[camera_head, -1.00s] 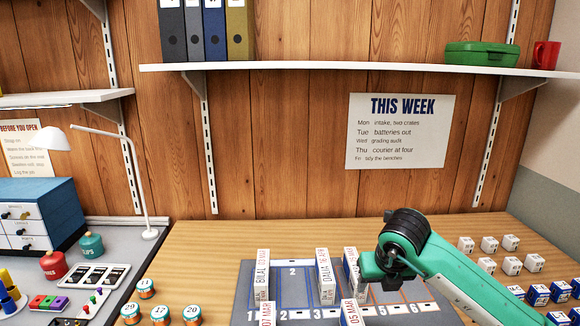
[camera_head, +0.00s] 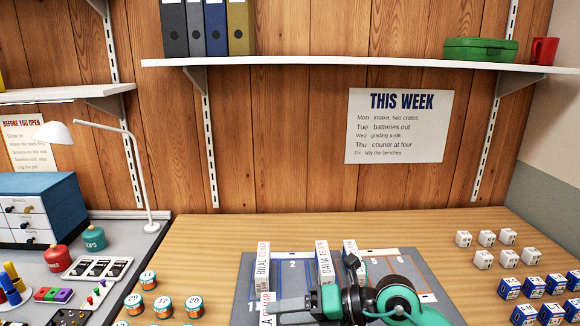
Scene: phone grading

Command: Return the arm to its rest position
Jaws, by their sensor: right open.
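My right gripper (camera_head: 300,304) is low in the head view, over the front of the grey numbered mat (camera_head: 292,262). My green and black right arm comes in from the bottom right, and the gripper points left. The jaws are open, and I see nothing held in them. Upright labelled boxes stand on the mat: one marked BILAL (camera_head: 262,268), one marked DALIA (camera_head: 324,262), and one more (camera_head: 349,247) beside it, partly hidden by my arm. Another label shows at the bottom edge by the gripper. My left gripper is out of view.
Blue boxes (camera_head: 535,286) and white boxes (camera_head: 483,259) stand in rows at the right. Orange-banded numbered tins (camera_head: 164,304) stand left of the mat. The grey left bench holds a lamp (camera_head: 130,140) and blue drawers (camera_head: 45,205). The wood behind the mat is clear.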

